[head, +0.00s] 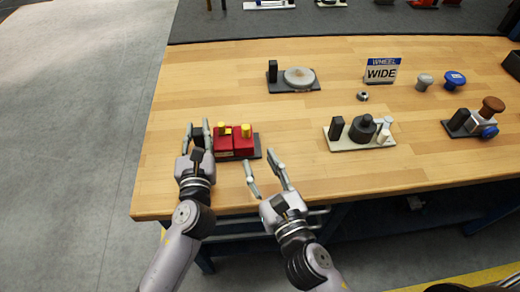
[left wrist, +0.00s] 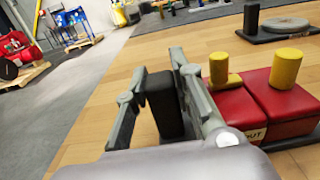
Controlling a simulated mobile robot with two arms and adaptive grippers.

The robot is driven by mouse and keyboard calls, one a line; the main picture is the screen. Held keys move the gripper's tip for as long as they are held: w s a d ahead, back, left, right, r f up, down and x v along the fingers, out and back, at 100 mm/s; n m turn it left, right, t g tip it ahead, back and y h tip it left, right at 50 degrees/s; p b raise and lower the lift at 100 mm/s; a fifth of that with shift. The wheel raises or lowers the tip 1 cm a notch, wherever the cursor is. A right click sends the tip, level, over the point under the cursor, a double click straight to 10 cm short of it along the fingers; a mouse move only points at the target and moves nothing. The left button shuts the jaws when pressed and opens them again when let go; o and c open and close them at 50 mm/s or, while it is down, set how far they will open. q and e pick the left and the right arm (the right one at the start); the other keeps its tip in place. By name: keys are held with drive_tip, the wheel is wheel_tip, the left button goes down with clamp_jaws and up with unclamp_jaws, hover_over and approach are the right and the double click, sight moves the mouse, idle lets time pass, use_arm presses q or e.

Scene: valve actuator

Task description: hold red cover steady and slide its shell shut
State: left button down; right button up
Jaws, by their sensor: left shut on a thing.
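The red cover (head: 222,147) is made of two red blocky parts side by side on a dark base plate (head: 257,146). Each part carries a yellow knob on top, and the two parts also show in the left wrist view (left wrist: 290,106). A label partly reading "OUT" is on the front. My left gripper (head: 199,126) is shut on a black upright block (left wrist: 164,103) just left of the red parts. One finger lies between block and red part. My right gripper (head: 259,158) is open and empty, in front of and right of the base plate.
Behind stands a dark plate with a round grey disc (head: 299,77). To the right are a pale plate with black cylinders (head: 362,129), a "WHEEL WIDE" sign (head: 382,71) and several knobs. The wooden table (head: 300,165) is clear right of the red cover.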

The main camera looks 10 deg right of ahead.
use_arm(q)
drive_tip(key=c, duration=1.5)
unclamp_jaws()
drive_tip(key=shift+d+f, duration=0.1)
drive_tip(key=shift+f, duration=0.1)
use_arm(e)
drive_tip(key=shift+w+f, duration=0.1)
use_arm(q)
drive_tip(key=shift+o, duration=1)
drive_tip(key=shift+r, duration=0.1)
